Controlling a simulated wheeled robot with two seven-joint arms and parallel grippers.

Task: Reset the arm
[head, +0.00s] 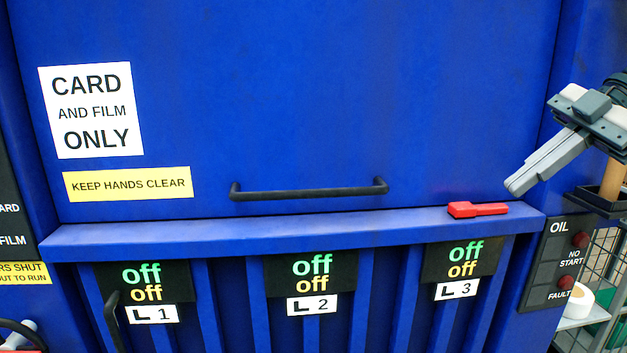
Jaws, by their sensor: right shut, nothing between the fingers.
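My right gripper (515,187) comes in from the right edge. It is grey, its fingers are together with nothing between them, and it points down and left. The fingertips hang in front of the blue machine's right side, a little above and right of a red handle-like piece (478,209) on the ledge. They look apart from it. My left gripper does not show in the head view.
The blue machine (300,90) fills most of the view, with a black bar handle (310,192) above a ledge (180,232). Below are panels labelled L1, L2 and L3. An indicator panel (556,262) and a wire rack with a white roll (578,300) stand at right.

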